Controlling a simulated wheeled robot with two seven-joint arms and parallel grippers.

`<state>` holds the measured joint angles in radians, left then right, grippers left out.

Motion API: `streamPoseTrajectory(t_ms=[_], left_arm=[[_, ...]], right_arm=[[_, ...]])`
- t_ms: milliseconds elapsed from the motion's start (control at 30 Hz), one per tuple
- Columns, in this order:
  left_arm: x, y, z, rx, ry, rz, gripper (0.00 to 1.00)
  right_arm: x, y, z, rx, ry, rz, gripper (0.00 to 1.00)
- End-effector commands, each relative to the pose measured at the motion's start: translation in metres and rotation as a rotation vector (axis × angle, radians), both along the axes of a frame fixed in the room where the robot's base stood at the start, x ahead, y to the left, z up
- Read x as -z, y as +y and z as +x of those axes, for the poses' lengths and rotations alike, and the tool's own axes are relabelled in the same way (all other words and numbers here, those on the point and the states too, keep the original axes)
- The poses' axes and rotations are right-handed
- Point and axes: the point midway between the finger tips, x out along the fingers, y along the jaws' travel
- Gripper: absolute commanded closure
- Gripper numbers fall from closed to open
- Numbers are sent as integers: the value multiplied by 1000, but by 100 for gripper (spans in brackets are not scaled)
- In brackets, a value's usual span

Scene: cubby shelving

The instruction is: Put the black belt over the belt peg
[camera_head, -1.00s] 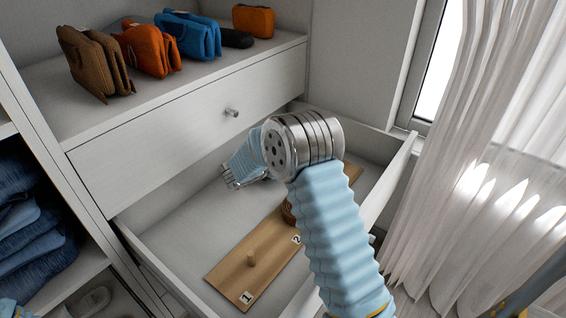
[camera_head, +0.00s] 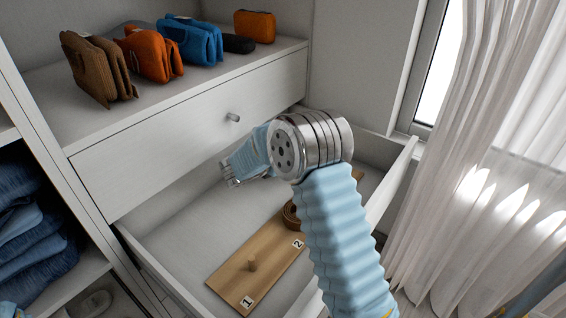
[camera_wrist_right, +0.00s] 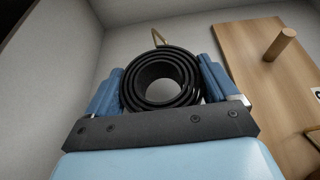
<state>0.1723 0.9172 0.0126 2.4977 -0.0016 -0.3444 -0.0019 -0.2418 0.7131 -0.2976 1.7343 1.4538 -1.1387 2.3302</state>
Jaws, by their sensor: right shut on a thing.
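My right gripper (camera_head: 228,178) is shut on the black belt (camera_wrist_right: 162,80), which is rolled into a coil. In the right wrist view the coil sits between the two blue fingers, its open centre facing the camera, with a gold-coloured end above it. The belt cannot be made out in the head view. The wooden board lies in the open drawer; its bare peg (camera_head: 252,262) stands by label 1. The peg also shows in the right wrist view (camera_wrist_right: 280,44), to the right of the belt and apart from it.
A brown coiled belt (camera_head: 291,214) is on the wooden board (camera_head: 270,253) near label 2, partly hidden by my arm. A closed drawer (camera_head: 195,150) and a shelf of wallets stand above. The open drawer's left part is bare. Curtains hang at right.

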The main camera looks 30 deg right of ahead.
Motion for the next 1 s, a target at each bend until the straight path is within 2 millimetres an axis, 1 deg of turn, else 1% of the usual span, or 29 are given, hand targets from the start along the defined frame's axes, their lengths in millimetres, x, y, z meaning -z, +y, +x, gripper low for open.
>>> streamPoseTrajectory(t_ms=[33,67,267,400,500,600,667,767,867,900,1000], left_arm=[[-3,0,0,0,0,0,56],[-4,0,0,0,1,0,56],[-11,0,0,2,2,0,56],[-10,0,-1,1,2,0,56],[-11,0,0,1,2,0,56],[-12,0,0,0,1,1,56],[-12,0,0,0,1,1,56],[-10,0,0,0,1,1,56],[-6,0,0,0,1,1,56],[-5,0,0,0,1,0,56],[-2,0,0,0,0,0,56]], right_arm=[[-13,1,-3,0,-5,2,49],[-18,3,-8,-2,-3,2,49],[-68,14,-47,-3,-6,3,49],[-83,26,-84,-4,-3,2,49],[-92,32,-105,-2,-1,2,49],[-99,36,-120,-2,-2,1,49],[-101,35,-125,5,-1,0,49],[-99,20,-128,55,-1,3,49],[-93,-13,-124,146,-1,6,49],[-91,-28,-123,185,-1,7,49],[-84,-62,-121,272,-2,9,49]])
